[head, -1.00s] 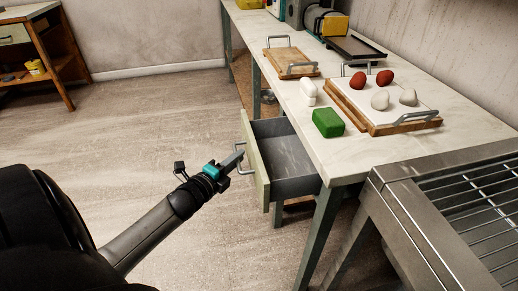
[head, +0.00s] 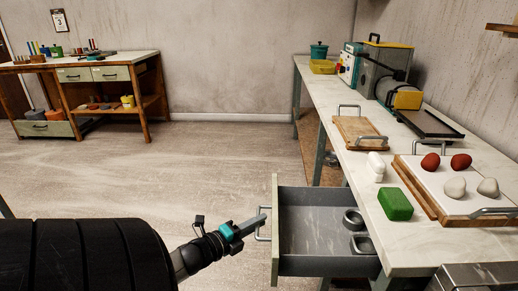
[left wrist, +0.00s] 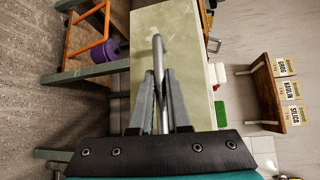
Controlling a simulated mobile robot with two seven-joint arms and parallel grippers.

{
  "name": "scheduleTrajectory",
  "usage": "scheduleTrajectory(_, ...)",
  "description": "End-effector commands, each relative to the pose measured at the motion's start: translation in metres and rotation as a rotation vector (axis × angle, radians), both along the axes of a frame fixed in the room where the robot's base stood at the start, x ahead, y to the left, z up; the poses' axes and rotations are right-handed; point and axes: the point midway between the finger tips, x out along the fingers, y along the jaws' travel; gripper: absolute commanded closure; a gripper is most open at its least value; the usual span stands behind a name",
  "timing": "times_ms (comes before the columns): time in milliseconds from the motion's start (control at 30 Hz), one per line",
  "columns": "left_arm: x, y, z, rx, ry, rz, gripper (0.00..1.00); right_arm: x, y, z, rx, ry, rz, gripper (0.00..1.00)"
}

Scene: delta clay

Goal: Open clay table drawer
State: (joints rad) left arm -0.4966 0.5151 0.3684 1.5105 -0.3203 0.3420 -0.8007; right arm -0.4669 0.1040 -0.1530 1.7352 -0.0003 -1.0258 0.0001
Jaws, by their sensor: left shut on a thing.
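The clay table (head: 418,232) stands at the right of the head view, with a pale marble-like top. Its drawer (head: 322,222) is pulled well out to the left, and two grey ring-shaped things (head: 355,228) show inside it. My left gripper (head: 262,219) is shut on the metal bar handle (head: 268,237) on the drawer front. In the left wrist view the two fingers (left wrist: 161,100) close around the handle bar (left wrist: 158,52), against the pale green drawer front (left wrist: 183,42). My right gripper is not in view.
On the table are a green block (head: 395,204), a white piece (head: 376,167), a wooden tray (head: 360,133) and a board (head: 440,185) with red and pale lumps. Machines stand at the back. Open floor (head: 215,165) lies left of the drawer. A workbench (head: 90,95) stands far left.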

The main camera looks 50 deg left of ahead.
Motion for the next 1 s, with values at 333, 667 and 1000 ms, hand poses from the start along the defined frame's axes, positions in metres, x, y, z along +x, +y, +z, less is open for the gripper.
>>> scheduleTrajectory(333, 0.000, 0.001, 0.000, 0.001, 0.000, 0.002, 0.55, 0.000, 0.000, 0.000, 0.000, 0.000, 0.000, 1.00)
scheduleTrajectory(667, -0.003, 0.000, 0.001, 0.000, 0.001, 0.001, 0.55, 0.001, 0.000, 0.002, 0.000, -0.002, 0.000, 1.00)
scheduleTrajectory(1000, -0.042, -0.004, 0.007, -0.001, 0.003, 0.003, 0.55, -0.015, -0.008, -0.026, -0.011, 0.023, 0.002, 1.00)
